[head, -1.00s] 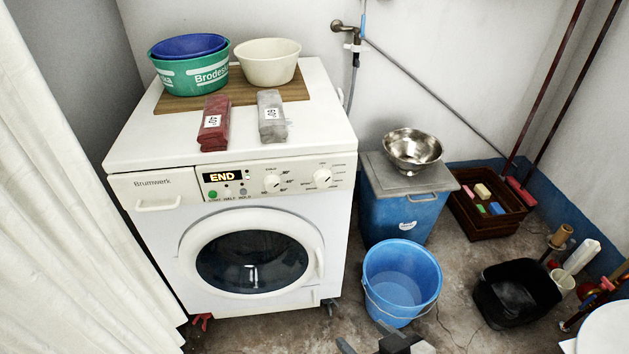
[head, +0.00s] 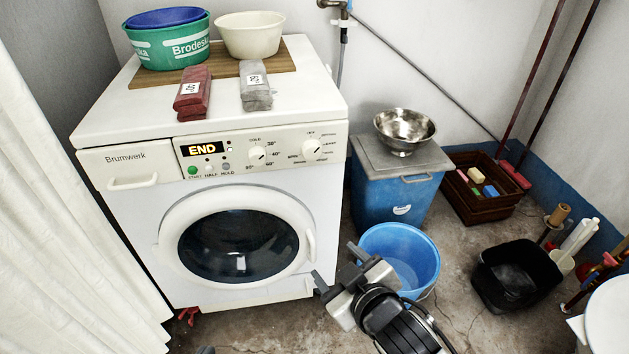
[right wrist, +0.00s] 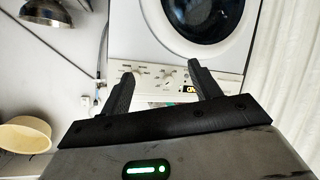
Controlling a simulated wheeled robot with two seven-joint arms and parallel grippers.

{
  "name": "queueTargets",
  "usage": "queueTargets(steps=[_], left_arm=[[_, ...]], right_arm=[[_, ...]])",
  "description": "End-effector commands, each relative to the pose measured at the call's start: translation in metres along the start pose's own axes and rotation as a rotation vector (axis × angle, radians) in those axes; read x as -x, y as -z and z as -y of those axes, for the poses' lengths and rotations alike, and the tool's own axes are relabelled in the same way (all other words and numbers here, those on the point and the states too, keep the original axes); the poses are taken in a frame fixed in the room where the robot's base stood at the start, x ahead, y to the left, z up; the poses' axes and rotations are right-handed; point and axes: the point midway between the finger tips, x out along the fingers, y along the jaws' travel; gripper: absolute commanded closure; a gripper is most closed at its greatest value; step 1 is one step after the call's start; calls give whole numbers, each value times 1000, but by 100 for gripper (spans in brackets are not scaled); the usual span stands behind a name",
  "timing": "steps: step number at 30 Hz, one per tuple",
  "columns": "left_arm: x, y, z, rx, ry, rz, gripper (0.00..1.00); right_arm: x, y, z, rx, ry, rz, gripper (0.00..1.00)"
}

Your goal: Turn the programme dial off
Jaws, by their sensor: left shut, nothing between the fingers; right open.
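The white programme dial (head: 311,147) is at the right end of the washing machine's control panel (head: 230,155), with small labels around it and OFF above it. Its exact pointer direction is too small to tell. The temperature dial (head: 257,154) is left of it, and the display (head: 202,149) reads END. My right gripper (head: 339,267) is open and empty, below the dial and in front of the machine's lower right edge. The right wrist view shows the panel upside down beyond my fingers (right wrist: 162,82).
The washing machine door (head: 237,245) is closed. A blue bucket (head: 415,250) stands right beside my right gripper. Behind it is a blue bin (head: 385,195) with a metal bowl (head: 404,130) on its lid. A white curtain (head: 60,200) hangs left.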

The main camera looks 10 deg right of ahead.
Motion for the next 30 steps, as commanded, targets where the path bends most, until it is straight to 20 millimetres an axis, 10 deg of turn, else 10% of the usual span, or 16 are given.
queueTargets(steps=[3,9,17,30], left_arm=[[-36,-42,0,3,-38,-8,100],[-57,-62,-6,6,-80,-12,100],[-58,-61,-9,6,-93,-16,100],[-56,-55,-12,3,-107,-79,100]], right_arm=[[-47,6,-13,203,-143,-93,37],[-66,45,-42,404,-361,-190,37],[-73,65,-55,452,-430,-216,37],[-154,90,-86,450,-428,-214,37]])
